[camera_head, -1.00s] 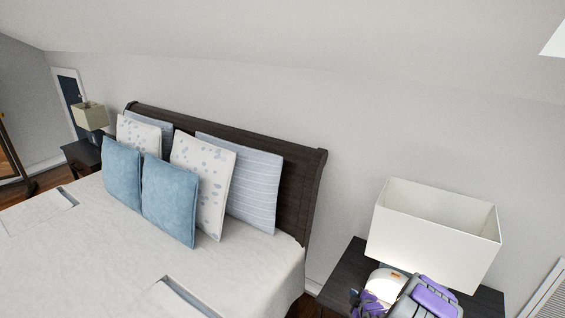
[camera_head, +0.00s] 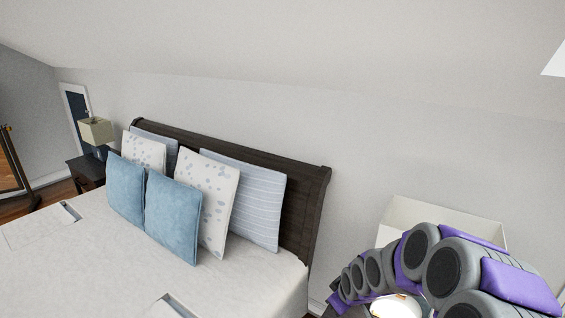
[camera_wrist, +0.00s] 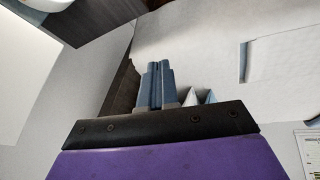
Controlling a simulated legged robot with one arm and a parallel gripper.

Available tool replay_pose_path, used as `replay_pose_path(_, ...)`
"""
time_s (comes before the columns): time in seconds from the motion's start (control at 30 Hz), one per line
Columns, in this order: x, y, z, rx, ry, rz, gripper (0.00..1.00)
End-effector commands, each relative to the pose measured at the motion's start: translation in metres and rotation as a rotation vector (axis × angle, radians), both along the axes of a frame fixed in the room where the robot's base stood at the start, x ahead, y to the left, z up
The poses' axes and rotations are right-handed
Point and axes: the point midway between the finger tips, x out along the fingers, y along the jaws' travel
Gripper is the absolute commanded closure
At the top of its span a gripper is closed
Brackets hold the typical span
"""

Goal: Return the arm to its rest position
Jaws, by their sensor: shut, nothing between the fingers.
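My arm shows in the head view at the lower right, its grey and purple links arched in front of the near lamp and nightstand. In the wrist view my gripper (camera_wrist: 158,65) is shut, its two blue-grey fingers together with nothing between them. The fingers point toward the bed side, with pillow corners (camera_wrist: 210,97) showing just beyond the dark gripper body. In the head view the gripper's fingertips cannot be clearly made out.
The bed (camera_head: 90,265) with blue, spotted and striped pillows (camera_head: 173,220) fills the left, against a dark headboard (camera_head: 304,210). A white lampshade (camera_head: 420,211) stands behind my arm at the right. A smaller lamp (camera_head: 96,132) is at far left. Space above the bed is clear.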

Motion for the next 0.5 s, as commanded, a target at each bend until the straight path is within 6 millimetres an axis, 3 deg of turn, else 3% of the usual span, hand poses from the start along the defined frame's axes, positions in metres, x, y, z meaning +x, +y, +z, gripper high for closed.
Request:
replay_pose_path(0.1, -0.038, 0.004, 0.028, -0.001, 0.07, -0.056, 1.0)
replay_pose_path(0.5, -0.193, 0.006, 0.091, -0.024, 0.338, -0.318, 1.0)
